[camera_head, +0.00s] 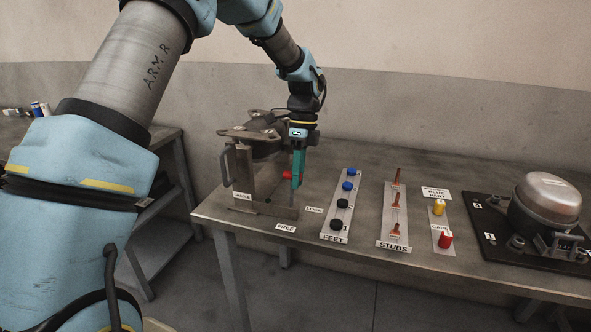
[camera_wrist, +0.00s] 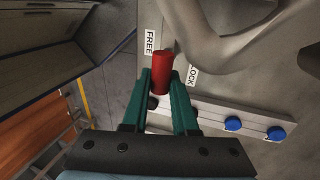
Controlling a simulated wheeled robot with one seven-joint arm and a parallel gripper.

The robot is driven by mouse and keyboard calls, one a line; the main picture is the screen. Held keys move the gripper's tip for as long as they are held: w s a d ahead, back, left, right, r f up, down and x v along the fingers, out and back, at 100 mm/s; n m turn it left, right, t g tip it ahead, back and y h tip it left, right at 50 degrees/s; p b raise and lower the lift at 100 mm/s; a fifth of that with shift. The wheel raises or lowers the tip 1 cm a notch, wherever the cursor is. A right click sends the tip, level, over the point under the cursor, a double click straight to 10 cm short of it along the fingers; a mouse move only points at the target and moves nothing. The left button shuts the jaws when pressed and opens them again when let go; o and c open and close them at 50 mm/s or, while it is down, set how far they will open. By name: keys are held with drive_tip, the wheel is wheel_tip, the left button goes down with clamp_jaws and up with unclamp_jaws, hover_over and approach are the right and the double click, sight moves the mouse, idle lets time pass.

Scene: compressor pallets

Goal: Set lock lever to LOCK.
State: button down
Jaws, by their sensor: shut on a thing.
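The lock lever's red handle (camera_head: 287,176) shows beside the metal fixture (camera_head: 246,178) at the left end of the bench. In the wrist view the red handle (camera_wrist: 162,72) sits between my green fingertips, and my gripper (camera_wrist: 161,84) is shut on it. In the head view my gripper (camera_head: 297,180) reaches down over the handle and hides part of it. The FREE label (camera_wrist: 150,42) is left of the handle in the wrist view, and the LOCK label (camera_wrist: 192,76) is right of it. The handle stands between the two labels.
The FEET strip (camera_head: 327,228) with blue and black feet lies right of the fixture. Further right are the STUBS strip (camera_head: 385,240), the CAPS strip (camera_head: 436,228) with yellow and red caps, and a compressor (camera_head: 546,205) on a dark base. The bench's front edge is close to the fixture.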

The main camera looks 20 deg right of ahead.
drive_tip(key=shift+w+d+f+p, duration=0.25)
drive_tip(key=shift+w+d, duration=0.15)
drive_tip(key=shift+w, duration=0.1)
drive_tip(key=shift+w+d+f+p, duration=0.15)
drive_tip(key=shift+w+d+f, duration=0.05)
drive_tip(key=shift+w+d, duration=0.25)
drive_tip(key=shift+w, duration=0.1)
drive_tip(key=c, duration=0.7)
unclamp_jaws()
drive_tip(key=shift+d, duration=0.1)
drive_tip(key=b+v, duration=0.2)
drive_tip(key=v, duration=0.8)
drive_tip(key=shift+d+r, duration=0.1)
drive_tip(key=shift+r, duration=0.25)
